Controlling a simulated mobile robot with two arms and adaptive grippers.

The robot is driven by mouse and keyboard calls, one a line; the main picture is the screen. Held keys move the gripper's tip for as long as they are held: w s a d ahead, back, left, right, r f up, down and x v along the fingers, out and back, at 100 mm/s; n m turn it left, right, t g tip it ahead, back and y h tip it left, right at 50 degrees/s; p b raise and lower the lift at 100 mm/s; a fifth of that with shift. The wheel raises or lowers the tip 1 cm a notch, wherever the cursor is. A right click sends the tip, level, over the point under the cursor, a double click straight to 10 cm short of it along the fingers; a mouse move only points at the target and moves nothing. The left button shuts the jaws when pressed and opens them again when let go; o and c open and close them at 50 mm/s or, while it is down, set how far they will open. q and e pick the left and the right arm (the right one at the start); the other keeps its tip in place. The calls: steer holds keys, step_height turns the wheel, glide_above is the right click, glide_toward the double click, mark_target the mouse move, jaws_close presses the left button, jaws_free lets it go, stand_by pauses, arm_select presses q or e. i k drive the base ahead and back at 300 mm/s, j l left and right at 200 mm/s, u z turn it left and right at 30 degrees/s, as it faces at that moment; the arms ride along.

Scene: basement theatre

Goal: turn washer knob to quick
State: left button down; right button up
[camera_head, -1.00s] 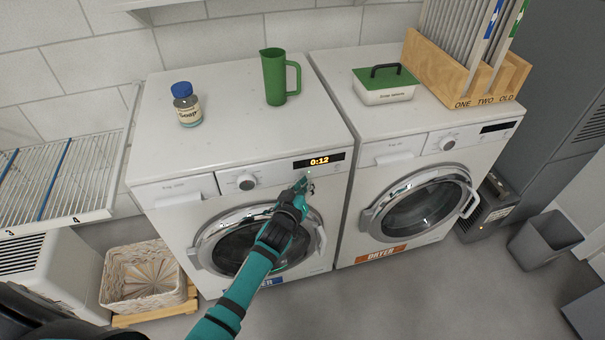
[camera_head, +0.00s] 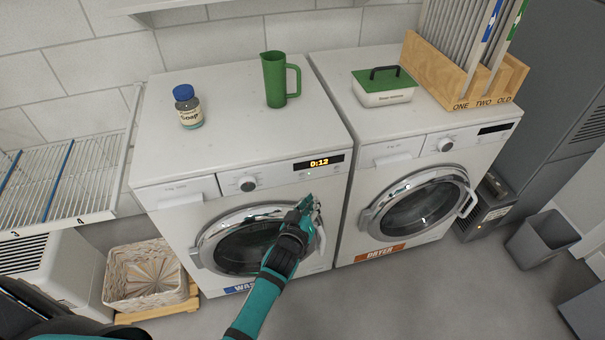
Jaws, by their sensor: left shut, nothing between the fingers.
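The washer (camera_head: 232,145) is the white front-loader on the left, with its door shut. Its round knob (camera_head: 248,184) sits on the front panel, left of the lit display (camera_head: 319,162) reading 0:12. The marks around the knob are too small to read. My left gripper (camera_head: 312,203) is shut and empty, in front of the washer below the display, to the right of and lower than the knob. It appears clear of the knob; I cannot tell if it touches the door edge. My right gripper does not show.
A soap bottle (camera_head: 187,107) and a green pitcher (camera_head: 274,80) stand on the washer. The dryer (camera_head: 388,150) stands to the right, with a green-lidded box (camera_head: 384,87) and a wooden rack (camera_head: 450,85) on top. A wicker basket (camera_head: 147,277) and a wire rack (camera_head: 62,180) are at the left.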

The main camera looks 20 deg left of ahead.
mark_target(247, 183)
steer(key=u, duration=1)
